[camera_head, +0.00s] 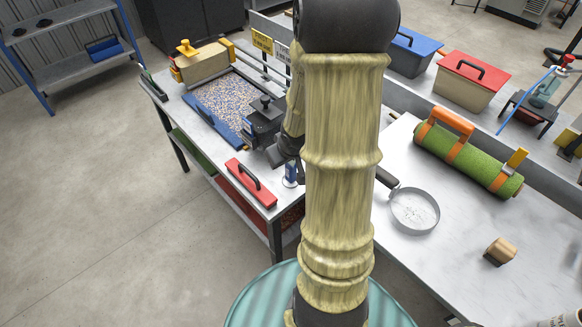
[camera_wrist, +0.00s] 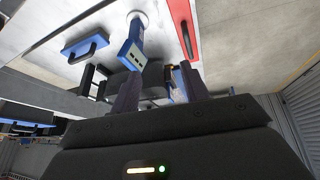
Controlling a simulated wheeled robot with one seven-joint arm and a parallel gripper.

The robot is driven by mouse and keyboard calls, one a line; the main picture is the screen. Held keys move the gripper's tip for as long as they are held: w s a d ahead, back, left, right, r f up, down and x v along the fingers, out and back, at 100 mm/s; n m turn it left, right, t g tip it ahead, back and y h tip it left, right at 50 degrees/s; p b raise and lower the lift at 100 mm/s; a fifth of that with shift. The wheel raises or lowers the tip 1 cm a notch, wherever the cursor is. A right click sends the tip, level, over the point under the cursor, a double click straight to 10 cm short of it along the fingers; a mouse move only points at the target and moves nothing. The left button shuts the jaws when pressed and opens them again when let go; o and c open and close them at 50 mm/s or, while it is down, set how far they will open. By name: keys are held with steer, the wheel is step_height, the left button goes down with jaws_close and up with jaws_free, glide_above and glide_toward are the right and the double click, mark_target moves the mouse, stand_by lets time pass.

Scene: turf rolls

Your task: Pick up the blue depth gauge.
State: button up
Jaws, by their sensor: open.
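The blue depth gauge (camera_head: 291,172) stands near the front edge of the left worktable, partly hidden by my arm. In the wrist view, the gauge (camera_wrist: 132,47) has a blue body with dark markings and a pale round base. My gripper (camera_wrist: 158,88) is open, with its two dark fingers pointing toward the table. The gauge shows beyond the fingertips, nearer the left finger, and nothing is seen held. In the head view, my gripper (camera_head: 286,150) is beside the gauge and mostly hidden behind my arm, so I cannot tell whether they touch.
A red float (camera_head: 250,184) with a black handle lies just left of the gauge. On the right table are a round pan (camera_head: 414,211) and a green turf roll (camera_head: 468,160).

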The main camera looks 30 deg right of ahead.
steer(key=d+f+t, duration=0.1)
steer(key=d+f, duration=0.2)
steer(key=d, duration=0.2)
steer(key=t+y, duration=0.2)
glide_toward(291, 167)
steer(key=d, duration=0.2)
steer(key=s+d+t+y, duration=0.1)
steer(key=s, duration=0.1)
steer(key=s+d+m+t+y, duration=0.1)
steer(key=s+d+t, duration=0.1)
steer(key=s+d+t+y, duration=0.1)
steer(key=s, duration=0.1)
steer(key=shift+d+m+t, duration=0.15)
steer(key=shift+m+t, duration=0.15)
steer(key=shift+s+d+r+t, duration=0.1)
steer(key=shift+s+r+t, duration=0.1)
steer(key=shift+s+t, duration=0.15)
steer(key=shift+w, duration=0.1)
steer(key=shift+w+f, duration=0.15)
steer(key=shift+w, duration=0.15)
steer(key=p+x, duration=0.1)
steer(key=x, duration=1)
steer(key=shift+a, duration=0.35)
